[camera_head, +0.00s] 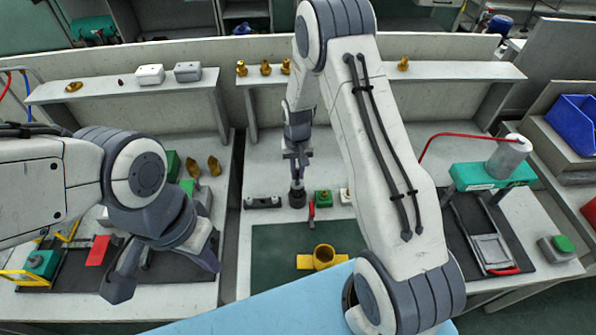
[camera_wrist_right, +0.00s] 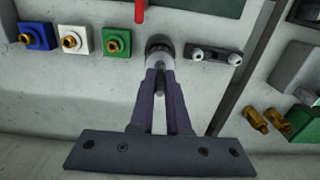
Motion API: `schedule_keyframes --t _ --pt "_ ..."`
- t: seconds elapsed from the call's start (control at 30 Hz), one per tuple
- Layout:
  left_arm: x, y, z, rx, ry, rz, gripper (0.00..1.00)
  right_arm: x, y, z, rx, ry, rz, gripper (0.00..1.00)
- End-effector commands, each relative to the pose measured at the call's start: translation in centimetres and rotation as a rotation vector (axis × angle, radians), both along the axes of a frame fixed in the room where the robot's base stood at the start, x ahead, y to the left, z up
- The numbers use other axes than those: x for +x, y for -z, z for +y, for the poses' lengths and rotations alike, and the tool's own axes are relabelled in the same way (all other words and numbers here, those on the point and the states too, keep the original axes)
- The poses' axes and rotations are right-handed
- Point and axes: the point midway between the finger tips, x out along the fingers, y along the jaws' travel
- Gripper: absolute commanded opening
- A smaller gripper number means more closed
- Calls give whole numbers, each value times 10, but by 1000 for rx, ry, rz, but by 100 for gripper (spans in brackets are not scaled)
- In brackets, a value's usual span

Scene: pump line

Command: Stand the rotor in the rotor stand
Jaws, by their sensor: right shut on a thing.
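My right gripper (camera_head: 298,155) is over the middle bench, pointing down. In the right wrist view its fingers (camera_wrist_right: 160,95) are shut on the rotor (camera_wrist_right: 160,62), which shows as a pale grey body with a thin shaft between them. Just beyond the rotor's far end is a dark round piece, apparently the rotor stand (camera_wrist_right: 157,43); it also shows in the head view (camera_head: 297,199). The rotor's end overlaps it, and I cannot tell whether it is seated or just above. My left gripper (camera_head: 163,275) is open and empty, over the left bench.
A black bar with two studs (camera_head: 262,202) and a green block (camera_head: 323,197) flank the stand closely. A red lever (camera_head: 311,212) lies just in front. A yellow pipe fitting (camera_head: 322,258) sits on the green mat (camera_head: 270,243). A shelf (camera_head: 350,73) runs behind.

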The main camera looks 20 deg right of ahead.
Motion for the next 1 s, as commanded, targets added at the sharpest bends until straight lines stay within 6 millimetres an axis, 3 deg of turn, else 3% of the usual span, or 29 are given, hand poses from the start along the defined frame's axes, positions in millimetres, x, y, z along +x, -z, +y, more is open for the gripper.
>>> schedule_keyframes --t 1.0 --pt "0 11 0 0 0 0 0 1 15 0 0 0 -2 0"
